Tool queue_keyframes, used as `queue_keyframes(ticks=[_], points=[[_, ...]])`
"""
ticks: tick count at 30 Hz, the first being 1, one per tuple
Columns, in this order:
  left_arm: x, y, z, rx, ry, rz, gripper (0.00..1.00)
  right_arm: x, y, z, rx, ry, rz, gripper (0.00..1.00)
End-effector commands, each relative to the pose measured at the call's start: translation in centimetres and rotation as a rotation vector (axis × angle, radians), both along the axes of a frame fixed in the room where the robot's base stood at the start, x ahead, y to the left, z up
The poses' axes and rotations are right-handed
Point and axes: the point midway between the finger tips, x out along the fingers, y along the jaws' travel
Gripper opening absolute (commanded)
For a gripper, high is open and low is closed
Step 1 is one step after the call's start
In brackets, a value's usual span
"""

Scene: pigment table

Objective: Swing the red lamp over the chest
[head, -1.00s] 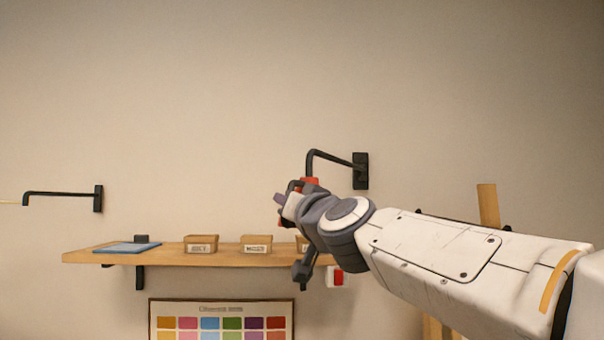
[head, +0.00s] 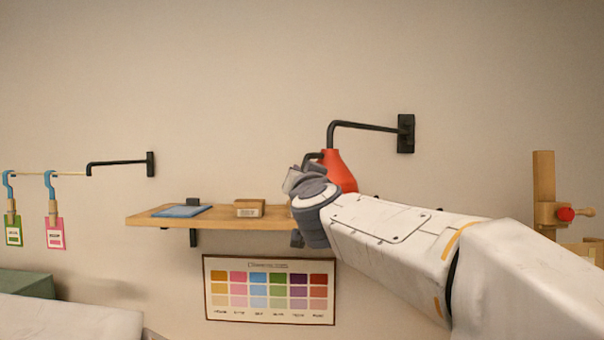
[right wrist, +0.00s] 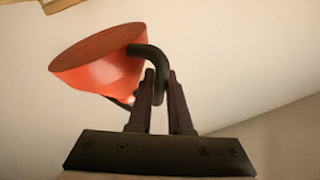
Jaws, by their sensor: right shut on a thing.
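The red lamp (head: 337,170) hangs from a black wall arm (head: 365,126), its red shade partly behind my right gripper (head: 302,180). In the right wrist view the red shade (right wrist: 95,65) shows tilted, with a curved black handle (right wrist: 153,62) on it. My right gripper (right wrist: 160,88) is shut on that handle, its dark fingers on either side. A grey-green box (head: 25,283) at the lower left may be the chest; only part of it shows. My left gripper is not in view.
A wooden shelf (head: 150,219) on the wall holds a blue flat item (head: 183,211) and a small box (head: 249,208). A colour chart (head: 270,290) hangs below. Tags hang from a rod (head: 70,174) at left. A wooden stand (head: 543,190) is at right.

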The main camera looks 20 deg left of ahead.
Motion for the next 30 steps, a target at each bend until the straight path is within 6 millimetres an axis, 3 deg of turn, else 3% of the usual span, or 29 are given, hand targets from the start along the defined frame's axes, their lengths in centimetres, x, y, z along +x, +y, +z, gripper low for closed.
queue_keyframes(ticks=[1, 2, 4, 20, 30], points=[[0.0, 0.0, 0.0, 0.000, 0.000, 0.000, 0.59, -0.3, 0.2, 0.1, -0.002, -0.001, 0.008, 0.00], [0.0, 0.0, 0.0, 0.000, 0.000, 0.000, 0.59, -0.3, 0.2, 0.1, -0.002, -0.001, 0.008, 0.21], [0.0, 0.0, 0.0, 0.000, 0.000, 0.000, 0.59, -0.2, 0.2, 0.0, -0.003, 0.000, 0.009, 0.47], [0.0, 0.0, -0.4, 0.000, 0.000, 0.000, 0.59, -0.4, -0.3, -0.3, -0.001, 0.001, 0.002, 0.47], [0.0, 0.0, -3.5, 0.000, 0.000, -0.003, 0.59, -5.8, -3.1, -1.3, 0.000, -0.001, 0.008, 0.47]])
